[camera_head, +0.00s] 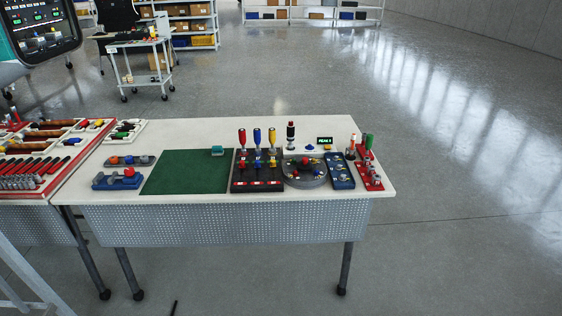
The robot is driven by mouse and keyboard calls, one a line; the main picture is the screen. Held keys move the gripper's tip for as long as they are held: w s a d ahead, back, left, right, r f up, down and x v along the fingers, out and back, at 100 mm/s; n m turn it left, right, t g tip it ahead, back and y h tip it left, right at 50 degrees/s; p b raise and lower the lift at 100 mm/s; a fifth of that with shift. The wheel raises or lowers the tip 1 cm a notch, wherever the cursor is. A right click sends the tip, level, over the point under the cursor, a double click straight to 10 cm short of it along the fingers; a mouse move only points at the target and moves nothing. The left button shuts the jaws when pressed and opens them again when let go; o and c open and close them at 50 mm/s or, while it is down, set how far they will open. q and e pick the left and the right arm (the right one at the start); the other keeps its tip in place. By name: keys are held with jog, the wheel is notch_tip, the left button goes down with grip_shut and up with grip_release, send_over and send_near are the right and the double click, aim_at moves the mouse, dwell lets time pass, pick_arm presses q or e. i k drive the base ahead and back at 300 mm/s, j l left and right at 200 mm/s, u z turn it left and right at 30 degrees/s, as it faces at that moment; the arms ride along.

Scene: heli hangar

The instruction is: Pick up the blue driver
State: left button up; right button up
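The blue driver (257,136) stands upright in a black rack (257,186) on the white table. Its blue handle points up. A red-handled driver (242,137) stands just left of it and a yellow-handled driver (272,136) just right. The lower part of the blue driver is hard to make out among the small parts of the rack. Neither of my grippers can be made out in the head view, and nothing touches the driver.
The table (180,133) also holds a green mat (185,174), a round grey fixture (304,183), a blue tray (340,172) and a red rack (369,178). A tool-filled table stands left. Open floor lies right. A small dark sliver (174,308) at the bottom edge is unclear.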

aim_at(258, 132)
jog(key=i+j+z, duration=0.15)
jog(key=i+z, duration=0.2)
jog(key=i+j+z, duration=0.3)
jog(key=i, duration=0.25)
